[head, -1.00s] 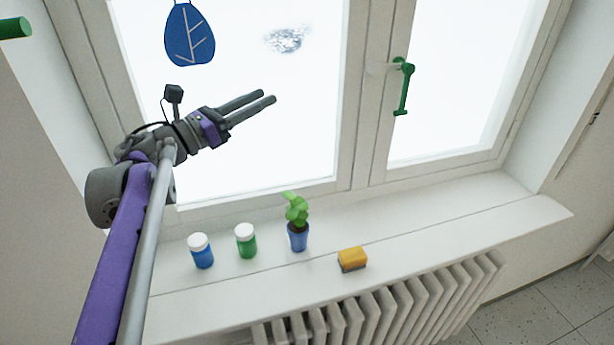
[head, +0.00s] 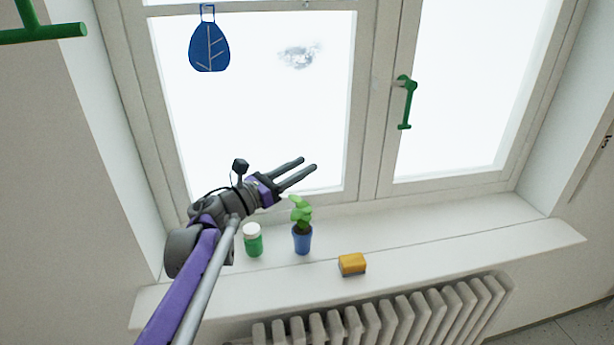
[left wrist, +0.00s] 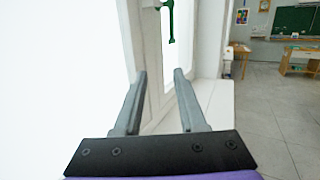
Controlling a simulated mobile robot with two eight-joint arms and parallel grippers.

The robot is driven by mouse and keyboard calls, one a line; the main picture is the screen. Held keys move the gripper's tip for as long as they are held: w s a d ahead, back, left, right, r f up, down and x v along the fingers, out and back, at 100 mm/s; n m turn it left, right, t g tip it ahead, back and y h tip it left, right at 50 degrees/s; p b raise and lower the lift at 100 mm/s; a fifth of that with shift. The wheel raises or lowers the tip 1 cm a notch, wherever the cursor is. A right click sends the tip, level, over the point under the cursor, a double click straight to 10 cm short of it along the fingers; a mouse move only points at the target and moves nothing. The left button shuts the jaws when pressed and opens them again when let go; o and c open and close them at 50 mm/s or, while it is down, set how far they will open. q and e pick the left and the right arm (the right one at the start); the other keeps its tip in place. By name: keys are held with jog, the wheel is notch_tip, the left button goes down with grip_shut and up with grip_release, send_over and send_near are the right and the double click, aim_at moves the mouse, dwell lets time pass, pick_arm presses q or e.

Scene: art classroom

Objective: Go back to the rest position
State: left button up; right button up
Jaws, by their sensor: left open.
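My left gripper (head: 308,164) is open and empty. In the head view it shows in front of the window pane, above the potted plant, and points up and to the right. In the left wrist view its two fingers (left wrist: 157,88) stand apart with nothing between them. My left arm comes in from the bottom left in the head view. My right gripper is not in view.
The white windowsill (head: 450,240) holds a green jar (head: 253,241), a plant in a blue pot (head: 302,238) and a yellow sponge (head: 352,264). A radiator (head: 400,315) is below. A green window handle (head: 406,103) and a blue leaf ornament (head: 209,45) are above.

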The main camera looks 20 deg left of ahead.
pick_arm(q)
jog(key=shift+d+f, duration=0.15)
jog(key=shift+f, duration=0.15)
jog(key=s+a+f+n+g+y, duration=0.15)
jog(key=s+f+n+y, duration=0.45)
jog(key=n, duration=0.9)
jog(key=s+a+f+n+y, duration=0.2)
jog(key=s+f+n+y, duration=0.45)
jog(key=n, duration=0.85)
jog(key=s+d+f+n+g+h, duration=0.1)
jog(key=s+d+f+n+g, duration=0.3)
jog(key=s+f+n, duration=0.2)
jog(key=s+d+f+n+g+h, duration=0.1)
jog(key=s+d+f+n+g, duration=0.4)
jog(key=s+f, duration=0.5)
jog(key=shift+s+d+n, duration=0.25)
jog(key=shift+s+n, duration=0.15)
jog(key=shift+s, duration=0.3)
